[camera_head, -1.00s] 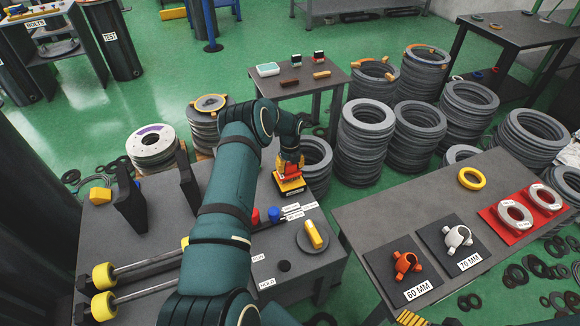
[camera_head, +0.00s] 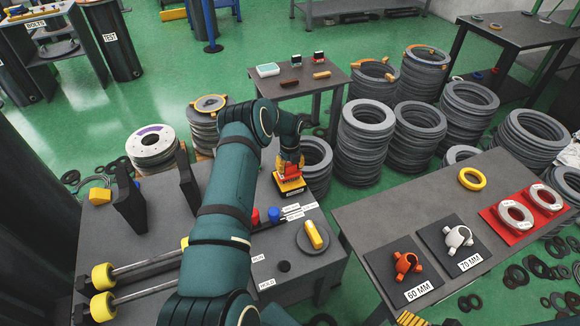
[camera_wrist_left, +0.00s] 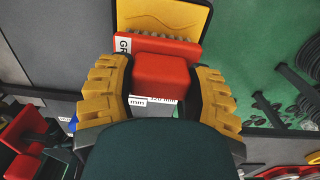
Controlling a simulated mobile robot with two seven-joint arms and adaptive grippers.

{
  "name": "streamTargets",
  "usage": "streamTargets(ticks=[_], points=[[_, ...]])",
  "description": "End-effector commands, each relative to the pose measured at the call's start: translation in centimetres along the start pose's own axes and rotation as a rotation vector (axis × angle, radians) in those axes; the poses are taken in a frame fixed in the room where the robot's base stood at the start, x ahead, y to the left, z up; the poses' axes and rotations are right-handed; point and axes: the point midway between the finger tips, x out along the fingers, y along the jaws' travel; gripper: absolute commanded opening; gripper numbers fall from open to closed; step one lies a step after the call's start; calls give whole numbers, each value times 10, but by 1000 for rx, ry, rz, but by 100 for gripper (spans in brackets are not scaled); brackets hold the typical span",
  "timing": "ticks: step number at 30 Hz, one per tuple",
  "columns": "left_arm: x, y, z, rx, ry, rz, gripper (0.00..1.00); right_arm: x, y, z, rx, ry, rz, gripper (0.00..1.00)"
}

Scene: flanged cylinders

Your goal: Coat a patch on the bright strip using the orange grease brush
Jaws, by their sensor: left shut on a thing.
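My left gripper (camera_head: 290,163) is shut on the red-orange handle of the grease brush (camera_wrist_left: 163,76), whose block lies between its ridged yellow finger pads in the left wrist view. The brush's wide red bar and brownish bristles are at the near edge of a yellow pad with a dark rim (camera_wrist_left: 162,14), which shows a wavy mark. In the head view this yellow pad (camera_head: 290,185) is right under the gripper; whether the bristles touch it is hard to tell. I cannot clearly make out the bright strip; white labels (camera_head: 292,209) lie near the table's right side.
A red and a blue knob (camera_head: 274,214) and a dark disc with a yellow handle (camera_head: 315,236) are near the gripper. Metal rods with yellow ends (camera_head: 148,266) lie at the left. A yellow-orange piece at the bottom edge may be my right gripper (camera_head: 411,318).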

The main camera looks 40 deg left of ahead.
Motion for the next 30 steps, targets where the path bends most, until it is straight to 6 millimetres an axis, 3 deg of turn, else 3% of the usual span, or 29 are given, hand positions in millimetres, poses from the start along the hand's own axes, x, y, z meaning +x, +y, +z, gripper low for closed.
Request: streamTargets(ticks=[8,30], points=[[-4,0,-1,0,2,1,21,-2,-1,0,0,0,0,85],[-59,0,0,1,-1,-1,21,-21,-8,-2,0,0,0,85]])
